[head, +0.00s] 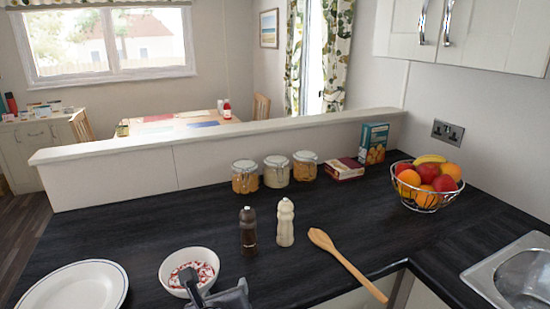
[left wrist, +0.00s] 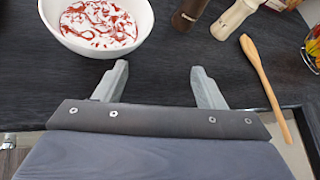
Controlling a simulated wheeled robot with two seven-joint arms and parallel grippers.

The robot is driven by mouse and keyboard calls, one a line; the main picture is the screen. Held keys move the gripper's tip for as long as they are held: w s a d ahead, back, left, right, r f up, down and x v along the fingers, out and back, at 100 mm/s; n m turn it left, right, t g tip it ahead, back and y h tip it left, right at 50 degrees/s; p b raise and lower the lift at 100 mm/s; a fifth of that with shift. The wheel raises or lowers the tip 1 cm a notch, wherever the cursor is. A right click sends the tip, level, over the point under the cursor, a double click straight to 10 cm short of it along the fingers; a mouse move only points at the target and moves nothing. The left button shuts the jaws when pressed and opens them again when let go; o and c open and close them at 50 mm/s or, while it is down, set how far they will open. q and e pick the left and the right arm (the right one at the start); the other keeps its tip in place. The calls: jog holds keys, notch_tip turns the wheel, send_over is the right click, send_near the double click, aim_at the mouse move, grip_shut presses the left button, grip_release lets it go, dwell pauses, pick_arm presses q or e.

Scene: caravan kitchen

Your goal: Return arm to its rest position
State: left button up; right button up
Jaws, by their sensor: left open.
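My left gripper (head: 192,280) is low in the head view, at the front edge of the dark worktop. In the left wrist view its two fingers (left wrist: 157,82) are spread apart with nothing between them. A white bowl (head: 188,266) with red-streaked white contents is just beyond it; in the left wrist view the bowl (left wrist: 96,24) is ahead and to the left of the fingers, apart from them. My right gripper does not show in either view.
A white plate (head: 74,287) lies left of the bowl. A dark mill (head: 248,231) and a cream mill (head: 285,222) stand upright behind. A wooden spoon (head: 345,262) overhangs the front edge. A fruit basket (head: 427,185), jars (head: 276,171) and a sink (head: 520,275) are farther off.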

pick_arm(q)
jog(key=a+n, duration=0.1)
jog(key=a+n+y, duration=0.1)
jog(key=a+n, duration=0.1)
jog(key=s+a+n+g, duration=0.1)
jog(key=a, duration=0.1)
jog(key=shift+s+a+f+n+y, duration=0.1)
jog(key=shift+a+f+n+y, duration=0.1)
jog(key=shift+f+n+y, duration=0.1)
jog(key=s+a+n+g, duration=0.1)
jog(key=a+n, duration=0.1)
jog(key=s+a+n, duration=0.1)
jog(key=a+n, duration=0.1)
jog(key=s+a+n+g+y, duration=0.1)
jog(key=s+a+n, duration=0.1)
jog(key=shift+f+g, duration=0.3)
jog(key=shift+f, duration=0.1)
jog(key=s+a+f+n+g, duration=0.2)
jog(key=s+a+n+g, duration=0.15)
jog(key=s+n, duration=0.45)
jog(key=s+d+r+n+h, duration=0.1)
jog(key=s+d+n+h, duration=0.1)
jog(key=n, duration=0.5)
jog(key=s+d+r+n+h+p, duration=0.1)
jog(key=s+n+h, duration=0.3)
jog(key=n, duration=0.4)
jog(key=shift+s+d+r+h, duration=0.25)
jog(key=shift+d+h, duration=0.25)
jog(key=shift+d, duration=0.3)
